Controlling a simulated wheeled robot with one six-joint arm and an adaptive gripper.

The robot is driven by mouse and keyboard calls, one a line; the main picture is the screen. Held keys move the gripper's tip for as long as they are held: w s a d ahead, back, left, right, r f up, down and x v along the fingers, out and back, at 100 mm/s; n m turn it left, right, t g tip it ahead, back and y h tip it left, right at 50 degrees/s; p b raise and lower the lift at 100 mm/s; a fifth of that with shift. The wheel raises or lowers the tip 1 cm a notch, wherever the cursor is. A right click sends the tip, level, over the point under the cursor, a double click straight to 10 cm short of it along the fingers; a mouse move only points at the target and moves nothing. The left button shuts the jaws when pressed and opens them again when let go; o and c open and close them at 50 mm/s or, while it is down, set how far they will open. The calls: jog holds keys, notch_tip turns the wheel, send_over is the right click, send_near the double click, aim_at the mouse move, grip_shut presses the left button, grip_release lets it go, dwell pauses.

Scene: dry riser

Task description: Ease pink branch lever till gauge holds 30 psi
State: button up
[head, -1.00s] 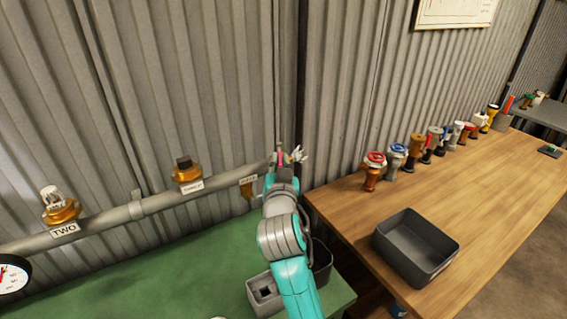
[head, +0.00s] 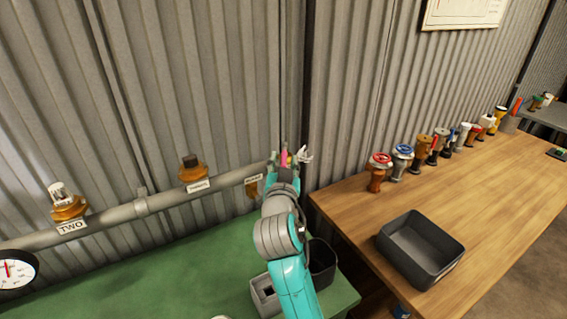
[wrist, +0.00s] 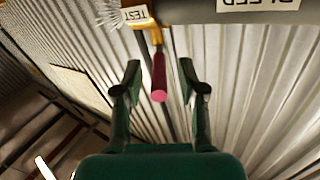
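My gripper (wrist: 160,68) is open, with one dark green finger on each side of the lever and visible gaps between. In the head view my gripper (head: 291,164) is at the right end of the grey pipe (head: 146,205), and a bit of the pink lever (head: 284,157) shows there. The gauge (head: 14,270) is at the left edge, partly cut off. Its red needle points roughly up; its numbers are too small to read.
Orange fittings labelled TWO (head: 70,204) and another (head: 193,174) stand on the pipe. A green bench (head: 160,270) lies below. A wooden table (head: 490,200) at right bears a grey bin (head: 447,268) and several valves.

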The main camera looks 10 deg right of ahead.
jog(key=v, duration=1.2)
dwell(0.3)
jog(key=s+d+f+n+g+y, duration=0.1)
jog(key=s+d+f+n+y, duration=0.15)
jog(key=s+f, duration=0.65)
jog(key=s+d+f+n+y, duration=0.1)
jog(key=s+f+n+y, duration=0.25)
jog(key=s+f, duration=0.6)
jog(key=s+d+f, duration=0.1)
jog(key=s+f, duration=0.1)
jog(key=s, duration=1)
jog(key=s+d+f+g+h, duration=0.1)
jog(key=s+d+f, duration=0.1)
jog(key=s, duration=1.1)
jog(key=shift+d+g, duration=0.2)
jog(key=shift+g, duration=0.1)
